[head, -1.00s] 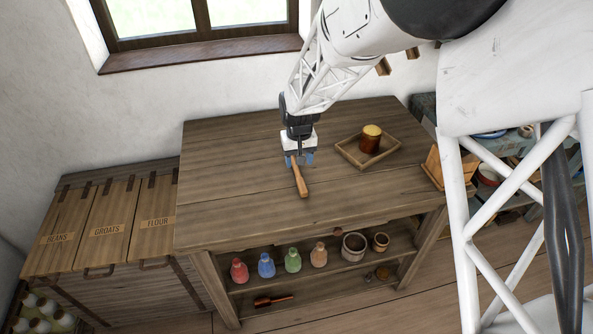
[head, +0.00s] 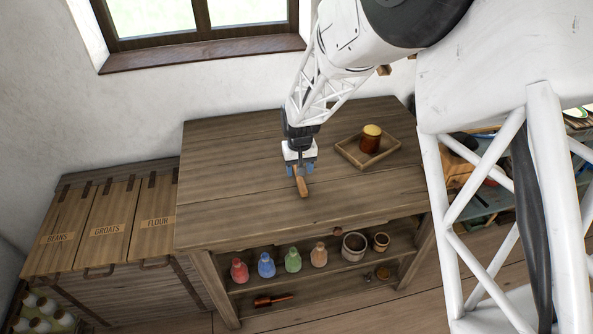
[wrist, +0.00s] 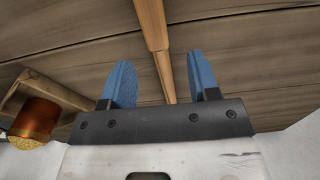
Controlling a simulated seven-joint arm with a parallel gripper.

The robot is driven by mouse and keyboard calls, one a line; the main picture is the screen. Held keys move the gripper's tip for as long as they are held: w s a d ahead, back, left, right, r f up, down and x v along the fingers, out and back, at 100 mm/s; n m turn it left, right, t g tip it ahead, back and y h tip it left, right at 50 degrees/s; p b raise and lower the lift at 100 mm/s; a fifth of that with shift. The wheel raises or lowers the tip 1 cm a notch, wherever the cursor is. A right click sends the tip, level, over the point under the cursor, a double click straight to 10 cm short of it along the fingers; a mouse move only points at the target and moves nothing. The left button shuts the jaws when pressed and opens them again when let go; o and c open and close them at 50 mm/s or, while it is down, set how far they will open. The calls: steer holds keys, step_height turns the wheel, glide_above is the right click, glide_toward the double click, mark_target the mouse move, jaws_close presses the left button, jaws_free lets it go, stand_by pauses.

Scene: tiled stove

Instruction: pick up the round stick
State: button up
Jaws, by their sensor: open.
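The round stick (head: 302,186) is a light brown wooden rod lying on the wooden table top (head: 235,160). In the wrist view the stick (wrist: 153,35) runs from the top edge down between two blue fingers. My gripper (head: 301,170) is over the stick's far part, with its fingers pointing down. In the wrist view my gripper (wrist: 160,80) is open, one finger on each side of the stick with gaps beside it. The stick's far end is hidden by my gripper in the head view.
A shallow wooden tray (head: 346,152) holding a brown jar with a yellow top (head: 371,138) stands right of my gripper. Several bottles, such as the blue one (head: 266,265), and pots stand on the shelf below. The table's left half is clear.

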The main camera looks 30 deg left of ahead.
mark_target(300, 177)
steer(key=shift+f, duration=2)
jaws_close()
